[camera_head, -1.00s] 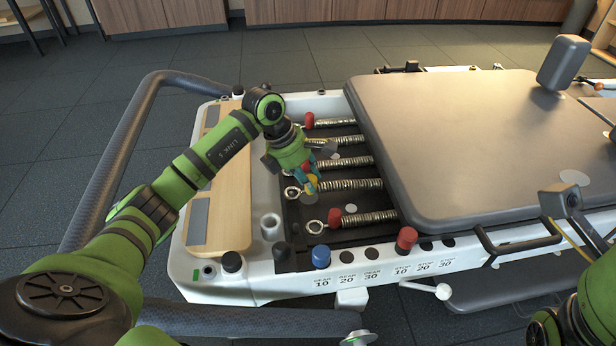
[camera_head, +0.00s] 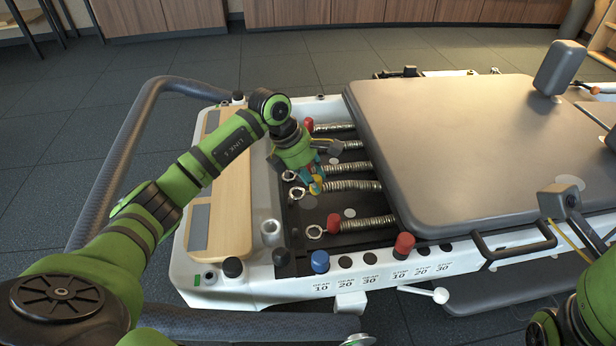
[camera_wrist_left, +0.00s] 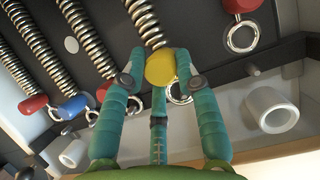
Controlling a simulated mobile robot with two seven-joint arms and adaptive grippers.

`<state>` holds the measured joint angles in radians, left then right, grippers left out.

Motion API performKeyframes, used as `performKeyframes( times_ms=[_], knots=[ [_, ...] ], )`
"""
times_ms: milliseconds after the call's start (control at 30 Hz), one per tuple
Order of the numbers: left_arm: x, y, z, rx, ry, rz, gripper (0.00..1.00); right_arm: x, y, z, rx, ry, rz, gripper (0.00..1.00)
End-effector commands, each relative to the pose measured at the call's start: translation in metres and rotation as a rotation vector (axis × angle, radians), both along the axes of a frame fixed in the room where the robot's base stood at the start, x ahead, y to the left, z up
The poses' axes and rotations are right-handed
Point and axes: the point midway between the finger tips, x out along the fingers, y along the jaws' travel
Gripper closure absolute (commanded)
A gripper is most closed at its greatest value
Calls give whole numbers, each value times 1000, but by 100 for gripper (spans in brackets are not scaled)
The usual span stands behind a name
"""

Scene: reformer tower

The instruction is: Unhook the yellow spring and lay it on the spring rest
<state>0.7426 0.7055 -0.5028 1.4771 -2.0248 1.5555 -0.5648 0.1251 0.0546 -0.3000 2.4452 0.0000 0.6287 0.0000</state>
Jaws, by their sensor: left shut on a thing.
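The yellow spring's knob (camera_wrist_left: 160,68) sits between the teal fingers of my left gripper (camera_wrist_left: 159,80), which is shut on it in the left wrist view. Its coil (camera_wrist_left: 143,22) runs up from the knob, and its end ring (camera_wrist_left: 180,92) shows beside the right finger. In the head view the yellow knob (camera_head: 316,187) shows at the tip of my left gripper (camera_head: 315,178), and the coil (camera_head: 352,185) runs right to the carriage. Whether the ring is still on a hook I cannot tell. I cannot identify the spring rest. My right gripper is out of view.
A red-knobbed spring (camera_head: 362,223) lies nearest in the head view, with its ring near the rail. Blue (camera_wrist_left: 73,107) and red (camera_wrist_left: 33,104) knobs lie left in the wrist view. The padded carriage (camera_head: 460,140) bounds the springs; a wooden board (camera_head: 232,205) is left.

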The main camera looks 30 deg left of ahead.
Motion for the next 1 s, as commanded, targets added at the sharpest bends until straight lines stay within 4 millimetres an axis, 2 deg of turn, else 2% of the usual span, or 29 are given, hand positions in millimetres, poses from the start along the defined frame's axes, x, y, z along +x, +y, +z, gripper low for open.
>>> performKeyframes(
  times_ms=[600, 1000],
  knots=[
    [16, -18, 2, 0, -3, 1, 100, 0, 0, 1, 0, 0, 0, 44],
    [17, -20, 2, 0, -3, 0, 100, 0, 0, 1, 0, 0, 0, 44]
  ],
)
